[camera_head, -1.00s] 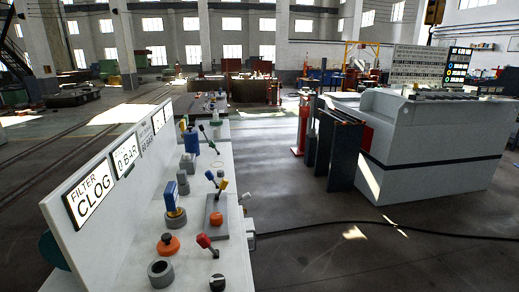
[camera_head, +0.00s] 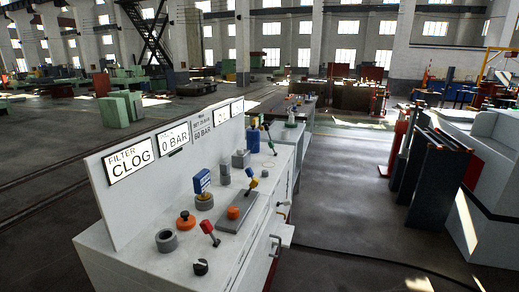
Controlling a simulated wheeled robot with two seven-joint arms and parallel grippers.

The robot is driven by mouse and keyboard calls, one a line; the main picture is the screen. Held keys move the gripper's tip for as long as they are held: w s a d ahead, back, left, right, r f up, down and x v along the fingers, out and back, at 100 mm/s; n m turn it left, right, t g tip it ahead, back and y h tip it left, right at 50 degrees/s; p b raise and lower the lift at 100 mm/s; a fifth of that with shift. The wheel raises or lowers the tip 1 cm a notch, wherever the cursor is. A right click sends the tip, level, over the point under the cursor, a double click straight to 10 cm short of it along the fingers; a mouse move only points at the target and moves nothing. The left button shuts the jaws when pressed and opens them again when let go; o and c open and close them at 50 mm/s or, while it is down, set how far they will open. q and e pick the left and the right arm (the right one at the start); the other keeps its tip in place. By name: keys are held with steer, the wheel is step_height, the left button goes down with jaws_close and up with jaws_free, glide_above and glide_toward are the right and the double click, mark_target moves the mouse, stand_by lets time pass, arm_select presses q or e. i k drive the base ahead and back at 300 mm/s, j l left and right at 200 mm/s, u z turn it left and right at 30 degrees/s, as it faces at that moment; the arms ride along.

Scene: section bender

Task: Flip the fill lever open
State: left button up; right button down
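A white control bench (camera_head: 130,250) stands at left centre with an upright sign panel (camera_head: 105,200) along its back. Several levers and knobs stand on its top. A red-handled lever (camera_head: 208,228) tilts up near the front edge. I cannot tell which of these is the fill lever. Neither of my grippers shows in the head view.
Signs read "FILTER CLOG" (camera_head: 131,161) and "0 BAR" (camera_head: 173,138). A white machine (camera_head: 495,190) with dark upright panels (camera_head: 436,178) stands at right. Open floor (camera_head: 345,190) lies between it and the bench. A cable runs across the floor.

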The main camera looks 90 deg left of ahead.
mark_target(271, 144)
steer(key=i+j+u, duration=0.25)
steer(key=u, duration=0.2)
steer(key=i+j+u, duration=0.25)
steer(key=u, duration=0.15)
steer(key=i+j+u, duration=0.1)
steer(key=i+u, duration=0.55)
steer(key=u, duration=0.2)
steer(key=i+l+u, duration=0.1)
steer(key=i+u, duration=0.35)
steer(key=i+l+u, duration=0.15)
steer(key=u, duration=0.3)
steer(key=i+u, duration=0.2)
steer(key=u, duration=0.25)
steer(key=i+l+u, duration=0.1)
steer(key=i+u, duration=0.15)
steer(key=u, duration=0.25)
steer(key=i+l+u, duration=0.2)
steer(key=u, duration=0.25)
steer(key=i+l+u, duration=0.15)
steer(key=u, duration=0.35)
